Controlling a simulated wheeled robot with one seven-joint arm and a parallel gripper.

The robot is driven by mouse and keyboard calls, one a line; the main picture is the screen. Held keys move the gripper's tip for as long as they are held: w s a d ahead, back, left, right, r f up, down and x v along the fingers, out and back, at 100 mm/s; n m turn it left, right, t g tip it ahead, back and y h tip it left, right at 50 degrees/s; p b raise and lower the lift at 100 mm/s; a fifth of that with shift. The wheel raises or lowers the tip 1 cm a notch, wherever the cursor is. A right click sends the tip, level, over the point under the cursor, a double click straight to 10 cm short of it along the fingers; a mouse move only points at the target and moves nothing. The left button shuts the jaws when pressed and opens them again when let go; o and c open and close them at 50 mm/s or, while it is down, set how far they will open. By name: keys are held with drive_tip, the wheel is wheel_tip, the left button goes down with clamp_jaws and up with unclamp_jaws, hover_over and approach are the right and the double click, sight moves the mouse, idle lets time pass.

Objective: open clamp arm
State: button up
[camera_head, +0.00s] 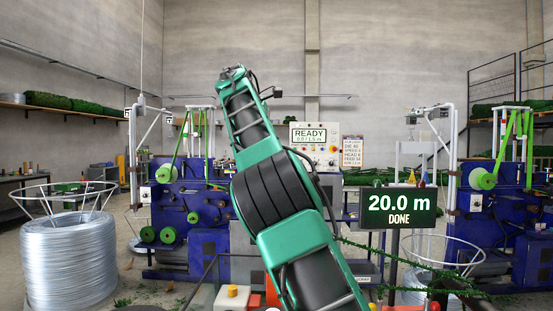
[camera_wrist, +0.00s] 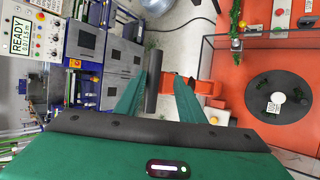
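In the wrist view my gripper (camera_wrist: 161,77) shows two green fingers spread apart with nothing held between them. A dark grey bar or cylinder (camera_wrist: 152,82) shows between the fingers, nearer the left one. An orange part (camera_wrist: 206,87) lies beyond and to the right of the right finger, partly hidden by it. I cannot tell for sure which of these is the clamp arm, or how far it is from the fingertips.
A control panel (camera_head: 315,148) reads READY; a display (camera_head: 398,207) reads 20.0 m DONE. A wire coil (camera_head: 68,262) stands at left, blue machines (camera_head: 185,205) behind. In the wrist view, an orange-red surface with a black disc (camera_wrist: 262,112) and dark frame bars lies at right.

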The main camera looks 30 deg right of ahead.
drive_tip(key=v, duration=0.4)
drive_tip(key=shift+a+r, duration=0.15)
drive_tip(key=shift+r, duration=0.3)
drive_tip(key=shift+s, duration=0.15)
